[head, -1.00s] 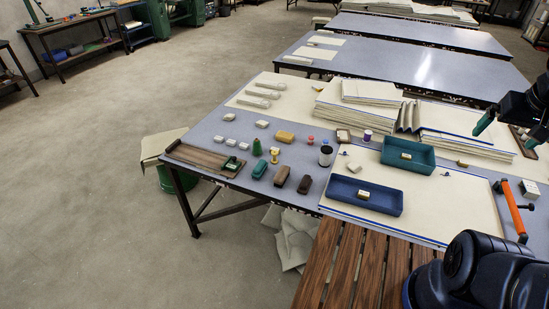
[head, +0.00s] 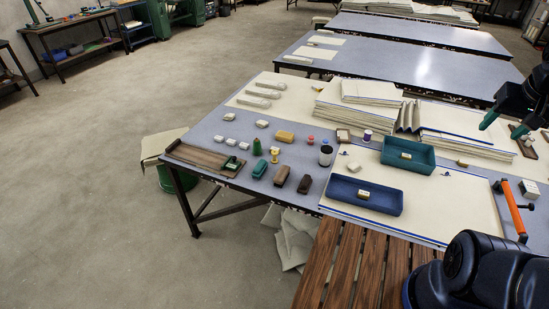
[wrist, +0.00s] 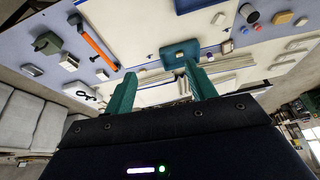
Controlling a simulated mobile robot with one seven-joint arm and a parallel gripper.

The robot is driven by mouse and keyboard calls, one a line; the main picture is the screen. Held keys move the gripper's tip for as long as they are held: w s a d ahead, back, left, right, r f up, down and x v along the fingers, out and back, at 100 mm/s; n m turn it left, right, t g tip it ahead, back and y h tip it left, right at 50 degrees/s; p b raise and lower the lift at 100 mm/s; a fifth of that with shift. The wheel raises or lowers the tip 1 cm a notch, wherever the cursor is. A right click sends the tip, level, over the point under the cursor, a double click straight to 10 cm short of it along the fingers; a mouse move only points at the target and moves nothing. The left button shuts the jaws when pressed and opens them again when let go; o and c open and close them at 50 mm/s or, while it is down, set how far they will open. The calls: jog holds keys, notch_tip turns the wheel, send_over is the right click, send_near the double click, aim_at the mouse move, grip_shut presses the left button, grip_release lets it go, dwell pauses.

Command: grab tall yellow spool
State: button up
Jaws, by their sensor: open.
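The tall yellow spool (head: 275,155) stands upright on the near left part of the table, just right of a green cone (head: 257,147). It is small in the head view, and I cannot make it out in the wrist view. My gripper (head: 505,125) is at the far right of the head view, above the right side of the table and well away from the spool. Its two green fingers also show in the wrist view (wrist: 158,72), spread apart with nothing held between them.
Several small blocks surround the spool, with a dark cup (head: 326,156) to its right. A blue tray (head: 343,199) and a teal tray (head: 428,153) lie between it and my gripper. Stacked cloth (head: 345,112) rises behind them. An orange-handled tool (head: 513,208) lies at right.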

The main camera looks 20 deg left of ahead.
jog(key=w+a+m+g+y, duration=0.1)
jog(key=w+a+m, duration=0.3)
jog(key=w+a, duration=1)
jog(key=w+a+f+m+g, duration=0.2)
jog(key=w+a+f+m, duration=0.3)
jog(key=w+a, duration=0.75)
jog(key=m+g+h, duration=0.1)
jog(key=m, duration=0.5)
send_near(275, 152)
jog(key=shift+w+a+f, duration=0.15)
jog(key=shift+w+f, duration=0.05)
jog(key=shift+w, duration=0.5)
jog(key=shift+s+a+f, duration=0.15)
jog(key=shift+a+f, duration=0.05)
jog(key=shift+f, duration=0.3)
notch_tip(275, 152, down, 5)
jog(key=shift+f, duration=0.15)
jog(key=shift+s+d+f, duration=0.1)
jog(key=shift+s+f, duration=0.05)
jog(key=shift+f, duration=1.1)
jog(key=shift+s+d+f, duration=0.1)
jog(key=shift+s+f, duration=0.1)
jog(key=shift+f, duration=1.1)
jog(key=c, duration=1.1)
